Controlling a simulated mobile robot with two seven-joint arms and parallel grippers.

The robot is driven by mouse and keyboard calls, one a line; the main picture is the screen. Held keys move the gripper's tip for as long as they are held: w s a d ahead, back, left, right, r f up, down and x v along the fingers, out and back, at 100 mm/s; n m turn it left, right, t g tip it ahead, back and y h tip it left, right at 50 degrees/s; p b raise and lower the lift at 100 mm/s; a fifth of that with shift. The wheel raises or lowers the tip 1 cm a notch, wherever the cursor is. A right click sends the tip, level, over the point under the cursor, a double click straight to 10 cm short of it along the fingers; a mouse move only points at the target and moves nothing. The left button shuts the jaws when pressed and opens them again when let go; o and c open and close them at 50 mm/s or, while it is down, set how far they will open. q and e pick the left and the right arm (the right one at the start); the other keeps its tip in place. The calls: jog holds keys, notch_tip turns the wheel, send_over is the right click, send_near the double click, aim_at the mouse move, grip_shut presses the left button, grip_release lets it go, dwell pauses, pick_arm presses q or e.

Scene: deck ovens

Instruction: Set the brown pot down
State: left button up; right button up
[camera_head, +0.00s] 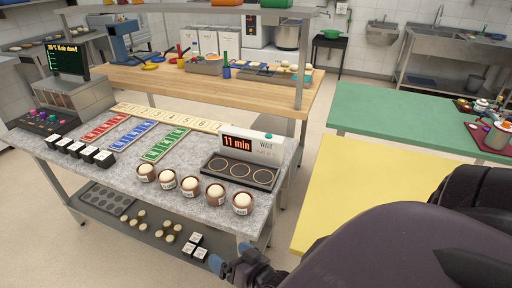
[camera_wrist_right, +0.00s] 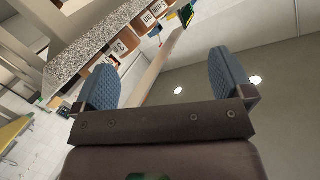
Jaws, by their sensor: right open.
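Several brown pots with pale round tops stand upright in a row along the front of the speckled grey counter (camera_head: 150,185); the nearest brown pot (camera_head: 242,209) is at the right end. My right gripper (camera_head: 236,262) is below and in front of the counter edge, near that pot but apart from it. In the right wrist view its blue-padded fingers (camera_wrist_right: 165,84) are wide apart with nothing between them. Brown pots (camera_wrist_right: 123,47) with white labels show beyond them along the counter edge. My left gripper is out of view.
Coloured card strips (camera_head: 133,134) and black-and-white blocks (camera_head: 75,147) lie left. A lower shelf (camera_head: 150,236) holds small items. A yellow table (camera_head: 345,190) is right.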

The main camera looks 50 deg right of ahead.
jog(key=s+d+f+n+g+h, duration=0.1)
jog(key=s+d+f+n+g, duration=0.1)
jog(key=s+f+n+g, duration=0.1)
jog(key=s+f+n, duration=0.1)
jog(key=s+n, duration=0.1)
jog(key=s, duration=0.1)
jog(key=shift+s+d+f+n+g, duration=0.25)
jog(key=shift+s+f+n+g, duration=0.05)
jog(key=shift+f+n+g, duration=0.1)
dwell(0.8)
